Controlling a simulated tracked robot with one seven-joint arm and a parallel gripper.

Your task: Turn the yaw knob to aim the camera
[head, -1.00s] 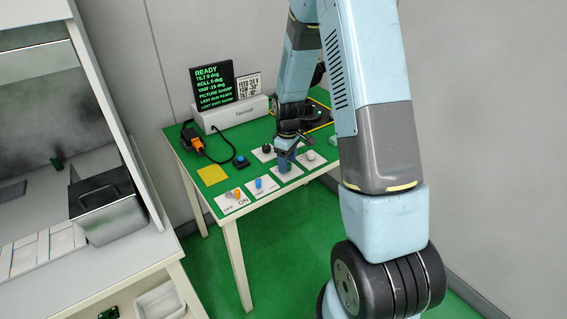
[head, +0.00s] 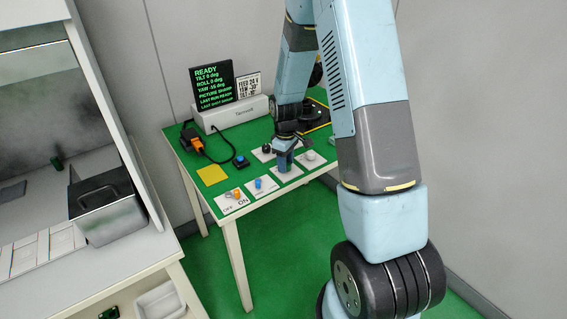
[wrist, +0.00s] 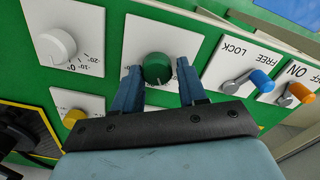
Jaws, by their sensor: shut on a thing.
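A green knob (wrist: 157,67) stands on a white plate with a degree scale, between my fingers in the wrist view. My gripper (wrist: 158,72) is shut on it, one blue finger on each side. In the head view my gripper (head: 285,166) points down at the same plate, and its fingers hide the knob. The display (head: 212,86) on the table reads READY, tilt 0, roll 0 and a yaw of about minus 15 degrees. A white card (head: 248,87) beside it reads feed 28 V, yaw -30, tilt -10.
A white knob (wrist: 57,44) and a yellow knob (wrist: 73,118) sit on neighbouring plates. A blue FREE/LOCK lever (wrist: 262,80) and an orange ON/OFF lever (wrist: 301,92) are on the other side. A blue button (head: 241,161) and a yellow pad (head: 212,174) lie on the green tabletop.

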